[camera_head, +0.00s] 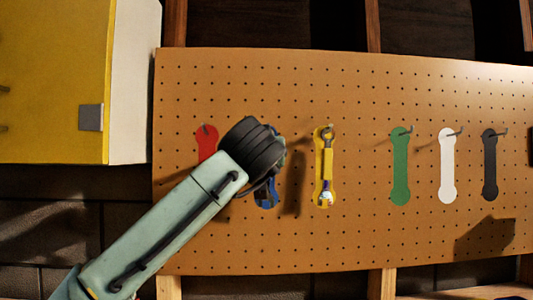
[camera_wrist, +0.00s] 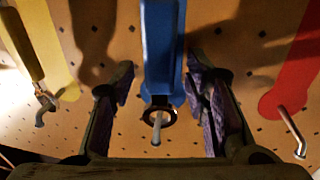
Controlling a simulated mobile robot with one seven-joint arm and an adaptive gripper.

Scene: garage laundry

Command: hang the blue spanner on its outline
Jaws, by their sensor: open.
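The blue spanner (camera_wrist: 161,60) hangs against the pegboard in the wrist view. Its dark metal ring end surrounds the blue outline's hook (camera_wrist: 156,128). The blue outline (camera_head: 267,200) shows only in part in the head view, behind my wrist, and the spanner lies along it. My gripper (camera_wrist: 160,85) is open, with one finger on each side of the spanner's ring end and a visible gap on both sides. In the head view my wrist hides the gripper's fingers and the upper part of the spanner.
The pegboard (camera_head: 350,240) also bears a red outline (camera_head: 207,142) with a bare hook to the left, and a yellow spanner (camera_head: 328,160) on its yellow outline to the right. Green, white and black outlines (camera_head: 400,170) have bare hooks. A yellow cabinet (camera_head: 50,80) stands at upper left.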

